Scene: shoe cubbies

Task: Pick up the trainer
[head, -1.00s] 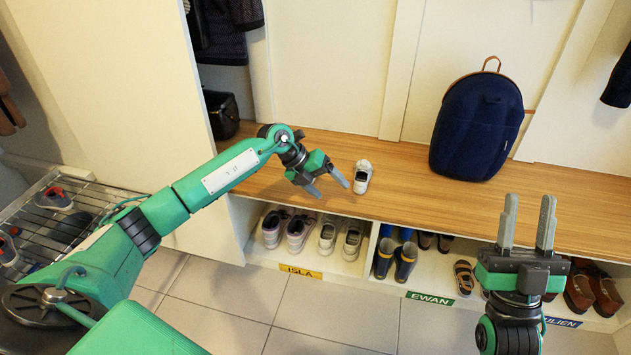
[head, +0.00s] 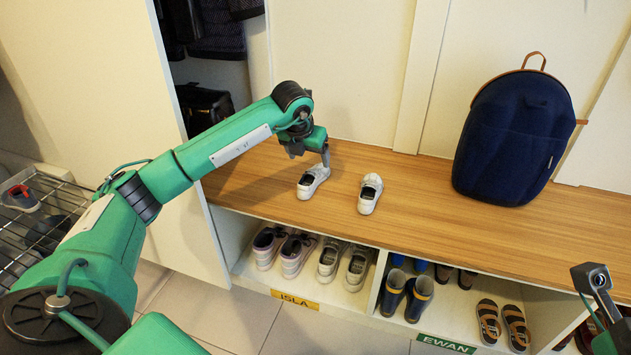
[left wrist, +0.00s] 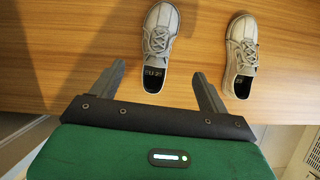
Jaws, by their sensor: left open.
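Two pale grey-white trainers stand apart on the wooden bench. The left trainer (head: 312,183) is under my left gripper (head: 312,157), with a finger close by its far end. The right trainer (head: 370,196) stands a little to the right, clear of the gripper. In the left wrist view, my left gripper (left wrist: 159,72) is open and empty. The heel of one trainer (left wrist: 159,38) shows between its fingertips; I cannot tell if they touch it. The other trainer (left wrist: 241,54) is outside the right finger. Part of my right arm shows at the right edge; its jaws are unclear.
A navy backpack (head: 513,140) stands on the bench (head: 432,200) at the right. Cubbies below hold several shoes, blue boots (head: 406,293) and sandals (head: 500,322). A wire rack (head: 38,228) is at the left. The bench between trainers and backpack is clear.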

